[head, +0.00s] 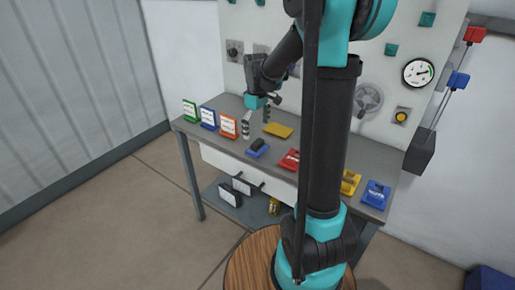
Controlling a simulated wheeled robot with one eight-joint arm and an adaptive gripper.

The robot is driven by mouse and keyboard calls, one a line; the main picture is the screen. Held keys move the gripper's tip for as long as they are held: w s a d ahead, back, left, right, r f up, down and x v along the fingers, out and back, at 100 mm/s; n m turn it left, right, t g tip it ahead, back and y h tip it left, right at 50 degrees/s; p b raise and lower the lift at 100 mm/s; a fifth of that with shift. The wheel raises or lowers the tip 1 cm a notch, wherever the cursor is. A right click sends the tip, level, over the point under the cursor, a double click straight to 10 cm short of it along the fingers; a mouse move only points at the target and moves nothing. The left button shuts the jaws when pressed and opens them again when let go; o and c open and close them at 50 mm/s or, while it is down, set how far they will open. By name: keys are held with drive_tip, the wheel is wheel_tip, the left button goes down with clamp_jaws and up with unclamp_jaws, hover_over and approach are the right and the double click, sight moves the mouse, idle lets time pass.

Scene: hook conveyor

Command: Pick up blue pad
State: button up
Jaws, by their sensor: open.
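A blue pad (257,149) with a dark part on top lies on the grey table, left of the middle. Another blue pad (376,195) with pale markings lies at the table's right end. I cannot tell which of the two the task means. My gripper (256,124) is open and empty, above the table's left part. Its fingers point down, behind and a little left of the nearer blue pad, apart from it.
The grey table (220,137) also bears a flat yellow pad (279,130), a red pad (289,160) and a yellow pad (350,183). Green, blue and orange framed cards (228,127) stand at the left. A panel with gauge (418,73) rises behind.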

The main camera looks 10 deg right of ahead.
sight(258, 142)
drive_tip(key=shift+s+d+f, duration=0.1)
drive_tip(key=shift+s+f, duration=0.05)
drive_tip(key=shift+f, duration=1.5)
drive_tip(key=shift+s+d+f, duration=0.1)
drive_tip(key=shift+f, duration=1.55)
drive_tip(key=c, duration=1.6)
